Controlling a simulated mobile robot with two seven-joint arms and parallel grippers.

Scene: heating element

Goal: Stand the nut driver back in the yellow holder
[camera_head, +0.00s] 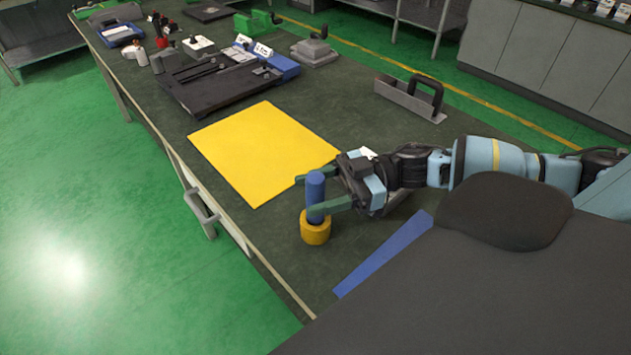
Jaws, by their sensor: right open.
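The nut driver (316,188) shows as an upright blue handle. Its lower end is in the yellow holder (315,234), a short round cup on the table near the front edge; its shaft is hidden. My right gripper (306,196) comes in from the right and is open. One green finger is on the far side of the blue handle and the other crosses its near side, so the handle is between them. I cannot tell whether either finger touches it. My left gripper is not in view.
A flat yellow sheet (262,152) lies beyond the holder, and a blue strip (383,252) lies to its right. A black fixture (215,88) and several tools stand farther back. A metal bracket with a black handle (410,98) is at the right edge.

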